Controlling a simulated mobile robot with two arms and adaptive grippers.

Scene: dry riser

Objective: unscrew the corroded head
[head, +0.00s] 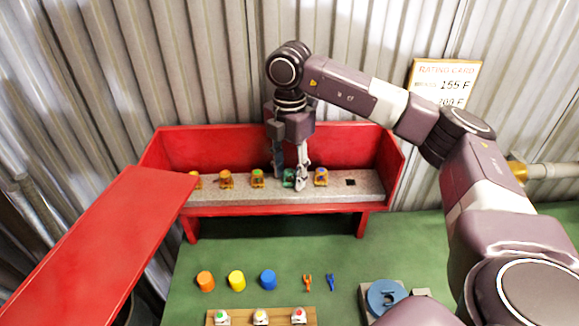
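A row of small heads stands on the grey speckled shelf (225,196) of a red open-fronted box. Most are brass-coloured, such as the one in the middle (257,178) and the blue-topped one at the right (320,177). One head (288,179) is green, which looks like corrosion. My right gripper (289,179) points down from above, with one finger on each side of the green head. The fingers partly hide it, and whether they press on it cannot be told. My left gripper is not in view.
A dark square hole (350,182) is at the shelf's right. Orange (205,281), yellow (236,280) and blue (268,280) caps stand on the green surface. A wooden rack (240,317) and a blue disc (386,297) are in front. A red panel (100,245) fills the left.

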